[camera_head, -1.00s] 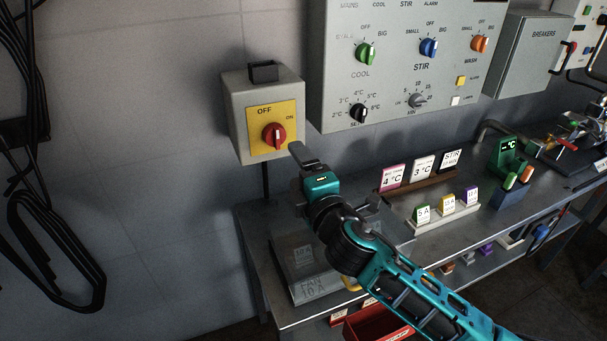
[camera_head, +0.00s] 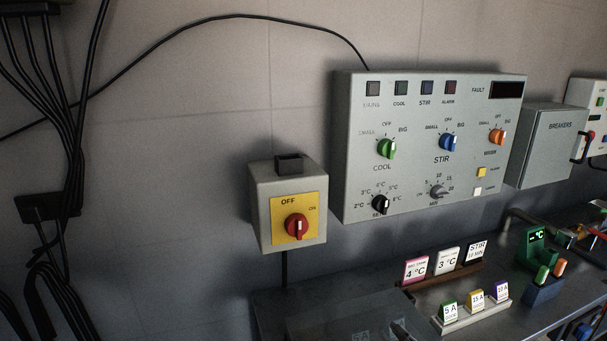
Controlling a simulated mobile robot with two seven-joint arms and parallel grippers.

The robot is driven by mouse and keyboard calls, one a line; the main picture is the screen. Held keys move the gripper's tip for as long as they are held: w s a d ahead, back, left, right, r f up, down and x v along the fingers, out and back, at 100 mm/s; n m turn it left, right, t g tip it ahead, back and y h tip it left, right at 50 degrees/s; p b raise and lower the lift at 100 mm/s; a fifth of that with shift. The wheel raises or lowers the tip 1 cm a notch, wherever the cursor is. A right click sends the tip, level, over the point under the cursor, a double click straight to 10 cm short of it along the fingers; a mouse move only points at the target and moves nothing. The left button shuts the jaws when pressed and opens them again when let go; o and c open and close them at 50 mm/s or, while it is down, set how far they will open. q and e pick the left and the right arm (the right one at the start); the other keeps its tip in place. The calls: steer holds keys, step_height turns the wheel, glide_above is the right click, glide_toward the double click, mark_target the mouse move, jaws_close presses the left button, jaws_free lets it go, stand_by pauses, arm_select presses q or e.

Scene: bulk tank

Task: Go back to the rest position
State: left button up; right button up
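The grey switch box (camera_head: 262,215) with a yellow plate and a red rotary knob (camera_head: 297,227) is on the wall. The knob's grip stands about upright, with OFF at its upper left and ON at its upper right. My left gripper is not in view.
The control panel (camera_head: 347,160) with several knobs hangs right of the switch box, and the breaker box (camera_head: 547,150) is beyond it. Label cards (camera_head: 415,270) and small numbered blocks (camera_head: 475,298) stand on the metal bench (camera_head: 285,300). Black cables (camera_head: 60,130) hang at left.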

steer(key=s+d+f+m+g, duration=0.2)
steer(key=s+m+g, duration=0.1)
steer(key=s, duration=0.4)
steer(key=s+d+f+m+g, duration=0.2)
steer(key=s+d+f+g, duration=0.1)
steer(key=s, duration=0.4)
steer(key=s+d+f+m+g, duration=0.2)
steer(key=s+m, duration=0.1)
steer(key=s, duration=0.4)
steer(key=w+a+f+t+y, duration=0.1)
steer(key=w+a+f+t, duration=0.2)
steer(key=w+f+t, duration=0.3)
step_height(320, 180, down, 2)
steer(key=shift+w+f+n+t+y, duration=0.3)
steer(key=shift+w+t+y, duration=0.1)
steer(key=shift+w, duration=0.4)
steer(key=shift+r, duration=0.1)
